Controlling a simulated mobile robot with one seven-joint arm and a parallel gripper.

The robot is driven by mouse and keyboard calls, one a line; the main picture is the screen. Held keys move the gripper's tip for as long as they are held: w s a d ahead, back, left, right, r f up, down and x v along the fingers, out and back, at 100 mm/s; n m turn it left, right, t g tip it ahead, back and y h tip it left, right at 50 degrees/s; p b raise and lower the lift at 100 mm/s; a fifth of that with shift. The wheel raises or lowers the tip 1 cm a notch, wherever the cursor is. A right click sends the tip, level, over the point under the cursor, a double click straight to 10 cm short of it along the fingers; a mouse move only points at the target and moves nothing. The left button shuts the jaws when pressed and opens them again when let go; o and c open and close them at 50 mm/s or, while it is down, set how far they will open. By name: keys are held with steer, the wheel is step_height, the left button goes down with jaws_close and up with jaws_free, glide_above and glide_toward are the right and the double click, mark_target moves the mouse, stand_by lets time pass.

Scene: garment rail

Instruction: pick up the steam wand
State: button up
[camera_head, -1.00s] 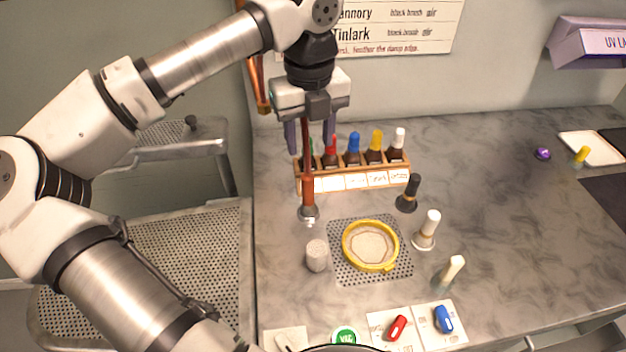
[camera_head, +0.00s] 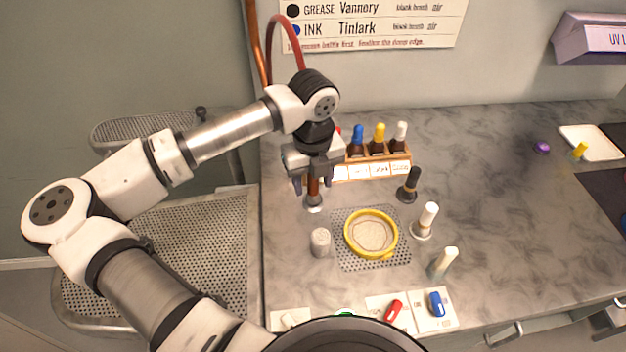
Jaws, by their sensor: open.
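The steam wand (camera_head: 314,194) hangs upright near the left edge of the counter, a brown handle with a pale metal tip at its lower end. A red hose (camera_head: 285,28) arcs up behind my arm and appears to belong to it. My gripper (camera_head: 313,183) points down with its fingers apart, one on each side of the wand's handle. The upper part of the wand is hidden behind my gripper. I cannot tell whether the fingers touch it.
A wooden rack (camera_head: 372,169) of capped bottles stands just behind and right of my gripper. A yellow-rimmed hoop (camera_head: 371,234) lies on a perforated plate, with a grey cylinder (camera_head: 320,242) at its left. Several brushes stand right of it. A perforated shelf (camera_head: 190,245) is at left.

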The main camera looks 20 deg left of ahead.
steer(key=shift+f, duration=0.15)
steer(key=shift+c, duration=0.3)
jaws_close()
step_height(320, 180, up, 20)
steer(key=b, duration=0.4)
stand_by(0.4)
